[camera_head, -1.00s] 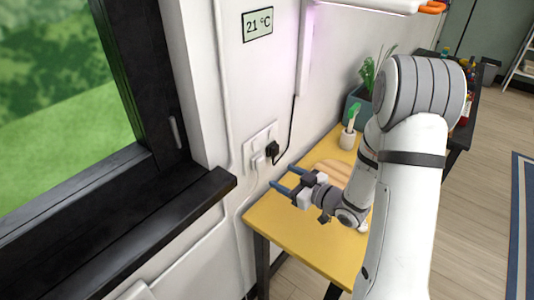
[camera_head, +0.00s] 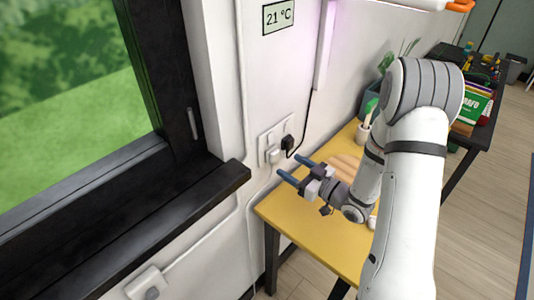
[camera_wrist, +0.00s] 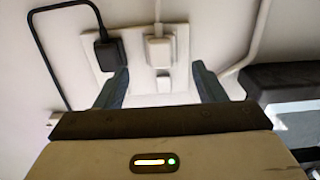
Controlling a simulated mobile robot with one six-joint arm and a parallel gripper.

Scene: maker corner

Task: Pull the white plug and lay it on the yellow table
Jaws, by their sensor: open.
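The white plug (camera_head: 273,155) sits in the wall socket plate (camera_head: 265,139), left of a black plug (camera_head: 288,143). In the wrist view the white plug (camera_wrist: 159,52) is upper middle with its white cable, and the black plug (camera_wrist: 108,54) is to its left. My gripper (camera_head: 295,169) is open and empty, its blue-grey fingers pointing at the wall just below and right of the plugs. In the wrist view the fingers (camera_wrist: 161,84) straddle the white plug's column but do not touch it. The yellow table (camera_head: 300,226) stands against the wall under my gripper.
A dark window sill (camera_head: 150,235) juts out at left. The table's front left part is clear.

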